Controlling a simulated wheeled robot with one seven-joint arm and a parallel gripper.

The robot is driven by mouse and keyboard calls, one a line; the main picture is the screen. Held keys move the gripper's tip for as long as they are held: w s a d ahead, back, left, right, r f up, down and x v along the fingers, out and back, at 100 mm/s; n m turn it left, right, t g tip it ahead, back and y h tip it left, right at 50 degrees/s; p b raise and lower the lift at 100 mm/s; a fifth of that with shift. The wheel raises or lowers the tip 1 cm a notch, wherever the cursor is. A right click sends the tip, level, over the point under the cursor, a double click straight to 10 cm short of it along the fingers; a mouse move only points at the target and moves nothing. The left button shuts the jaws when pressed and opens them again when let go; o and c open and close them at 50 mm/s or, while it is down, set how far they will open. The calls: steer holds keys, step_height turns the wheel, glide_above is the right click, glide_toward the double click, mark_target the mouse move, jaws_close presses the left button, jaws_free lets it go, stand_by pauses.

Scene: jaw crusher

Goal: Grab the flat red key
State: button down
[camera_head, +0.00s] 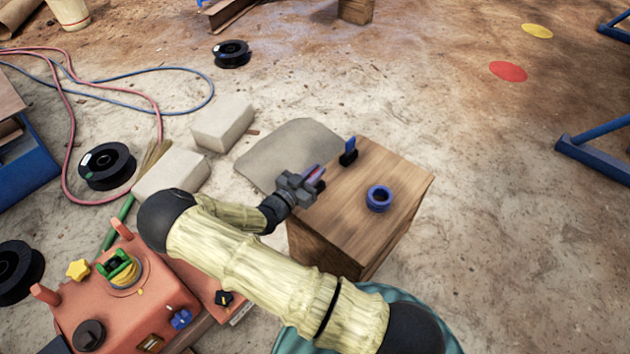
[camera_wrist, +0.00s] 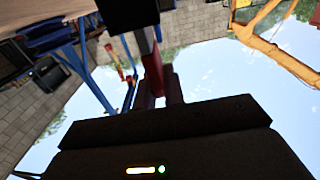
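The flat red key (camera_wrist: 152,62) shows in the wrist view as a thin upright strip running from a black block (camera_wrist: 128,14) to between my fingers. In the head view, only a small reddish piece (camera_head: 312,174) shows at my fingertips, by the left edge of the wooden crate (camera_head: 345,215). My gripper (camera_head: 307,183) is level with the crate's top. In the wrist view, the fingers of my gripper (camera_wrist: 160,88) lie on both sides of the strip. Shadow hides whether they touch it.
A black holder (camera_head: 348,158) with a blue upright piece (camera_head: 351,143) and a blue ring (camera_head: 379,198) are on the crate. An orange panel (camera_head: 125,300) with coloured knobs is at lower left. Pale blocks (camera_head: 222,124) and a grey slab (camera_head: 287,150) lie behind my gripper.

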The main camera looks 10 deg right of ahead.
step_height(320, 180, up, 10)
steer(key=p, duration=0.4)
steer(key=shift+p, duration=0.3)
stand_by(0.4)
